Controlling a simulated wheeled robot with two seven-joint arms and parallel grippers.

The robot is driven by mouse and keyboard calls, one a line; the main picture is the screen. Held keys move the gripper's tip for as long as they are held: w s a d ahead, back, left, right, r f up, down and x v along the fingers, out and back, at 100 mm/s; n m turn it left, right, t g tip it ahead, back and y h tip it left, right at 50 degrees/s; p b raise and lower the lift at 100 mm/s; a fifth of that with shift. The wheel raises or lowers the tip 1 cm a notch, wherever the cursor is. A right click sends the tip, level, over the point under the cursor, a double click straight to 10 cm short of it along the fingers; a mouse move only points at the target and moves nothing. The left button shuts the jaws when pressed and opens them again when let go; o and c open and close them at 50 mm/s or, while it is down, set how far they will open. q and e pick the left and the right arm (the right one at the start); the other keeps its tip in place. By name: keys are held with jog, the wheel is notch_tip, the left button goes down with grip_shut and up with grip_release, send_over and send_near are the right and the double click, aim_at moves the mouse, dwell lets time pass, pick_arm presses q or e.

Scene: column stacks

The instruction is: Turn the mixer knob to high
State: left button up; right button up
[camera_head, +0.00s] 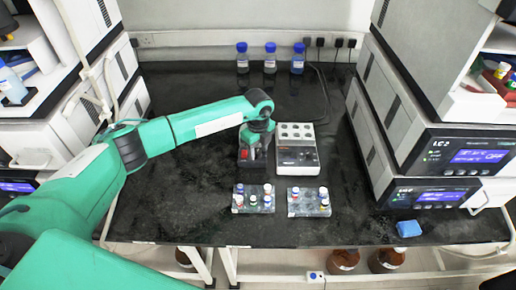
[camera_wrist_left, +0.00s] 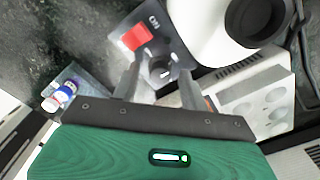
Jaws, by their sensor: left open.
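The mixer (camera_head: 245,160) stands on the black bench in the head view, mostly hidden under my left gripper (camera_head: 256,143). In the left wrist view its dark front panel (camera_wrist_left: 174,48) carries a red switch (camera_wrist_left: 134,38) and a dark round knob (camera_wrist_left: 160,72) with a light mark. My left gripper (camera_wrist_left: 158,76) is open, pointing down at the panel, with one finger on each side of the knob. I cannot tell whether the fingers touch it. A white rounded body with a black cup (camera_wrist_left: 258,20) rises behind the panel. My right gripper is not in view.
A white block heater (camera_head: 297,152) stands close to the mixer's right. Two vial racks (camera_head: 240,208) (camera_head: 294,210) sit in front. Blue-capped bottles (camera_head: 270,62) stand at the back. Instrument stacks (camera_head: 420,150) flank the bench; a blue item (camera_head: 408,229) lies front right. Bench left is clear.

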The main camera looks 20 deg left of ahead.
pick_arm(q)
jog(key=c, duration=0.9)
grip_shut()
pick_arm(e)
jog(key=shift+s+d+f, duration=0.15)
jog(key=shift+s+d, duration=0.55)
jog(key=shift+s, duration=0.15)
